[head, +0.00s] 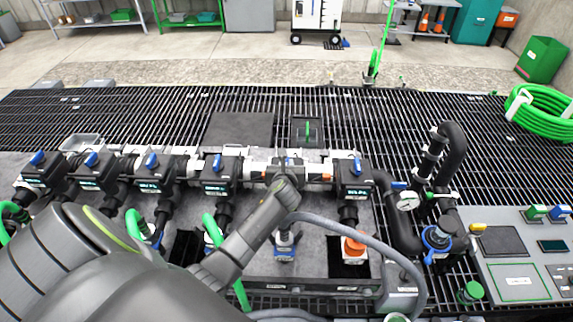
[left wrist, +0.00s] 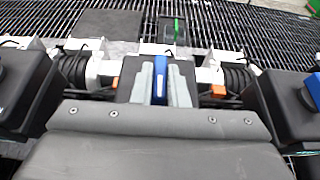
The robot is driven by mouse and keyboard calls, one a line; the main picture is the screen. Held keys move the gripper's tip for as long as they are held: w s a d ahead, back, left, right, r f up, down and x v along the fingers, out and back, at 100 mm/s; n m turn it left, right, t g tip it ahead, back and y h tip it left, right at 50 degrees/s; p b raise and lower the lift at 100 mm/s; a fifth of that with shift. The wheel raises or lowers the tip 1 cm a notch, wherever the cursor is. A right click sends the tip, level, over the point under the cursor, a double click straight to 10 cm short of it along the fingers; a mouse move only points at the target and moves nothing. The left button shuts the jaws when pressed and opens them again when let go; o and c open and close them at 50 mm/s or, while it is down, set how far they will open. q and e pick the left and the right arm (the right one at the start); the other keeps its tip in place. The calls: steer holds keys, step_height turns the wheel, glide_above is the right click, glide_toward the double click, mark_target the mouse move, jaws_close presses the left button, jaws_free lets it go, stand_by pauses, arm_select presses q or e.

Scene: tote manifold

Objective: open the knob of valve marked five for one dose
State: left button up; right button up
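A row of several black valves with blue knobs runs across the manifold. My left gripper (head: 287,168) is over the fifth valve from the left (head: 290,156); its number cannot be read. In the left wrist view the two light grey fingers (left wrist: 160,82) stand on either side of the blue knob (left wrist: 160,65), with no clear gap between. The knob points along the fingers, away from my wrist. The sixth valve (head: 355,177) is to the right and the fourth valve (head: 217,174) to the left, both with blue knobs. My right gripper is not in view.
A pressure gauge (head: 408,201) and black bent pipe (head: 455,150) stand to the right. A control panel (head: 512,268) with buttons is at the lower right. An orange-capped fitting (head: 354,246) sits below the sixth valve. Dark grating (head: 150,110) lies behind.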

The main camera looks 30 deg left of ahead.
arm_select(q)
jaws_close()
steer(key=shift+d+n, duration=0.1)
steer(key=shift+n, duration=0.2)
steer(key=n+g+y, duration=0.2)
steer(key=shift+w+d+n+y, duration=0.2)
steer(key=shift+n+y, duration=0.1)
steer(key=shift+y, duration=0.1)
steer(key=shift+n+g+y, duration=0.8)
steer(key=shift+n+g, duration=0.4)
steer(key=o, duration=0.7)
jaws_free()
